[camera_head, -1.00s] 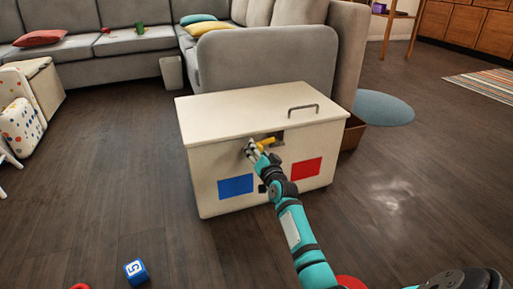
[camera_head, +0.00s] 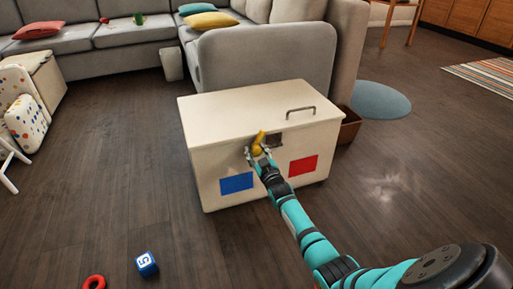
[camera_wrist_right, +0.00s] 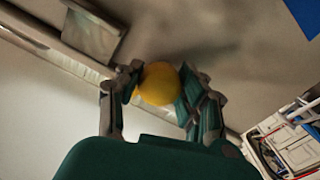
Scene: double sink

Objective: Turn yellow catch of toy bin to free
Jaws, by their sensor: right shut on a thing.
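The cream toy bin (camera_head: 230,160) stands on the floor with its lid down. Its yellow catch (camera_head: 258,142) is on the upper front face, tilted up near the lid edge. My right gripper (camera_head: 259,153) is at the catch, shut on it. In the right wrist view the rounded yellow end of the catch (camera_wrist_right: 159,84) sits between the two fingers of my right gripper (camera_wrist_right: 158,92). The fingers hide part of the catch. My left gripper is not in view.
A grey metal plate (camera_head: 275,140) is on the bin front right of the catch, and a handle (camera_head: 301,109) is on the lid. A blue block (camera_head: 147,263) and a red ring (camera_head: 94,282) lie on the floor. A grey sofa (camera_head: 265,60) stands behind.

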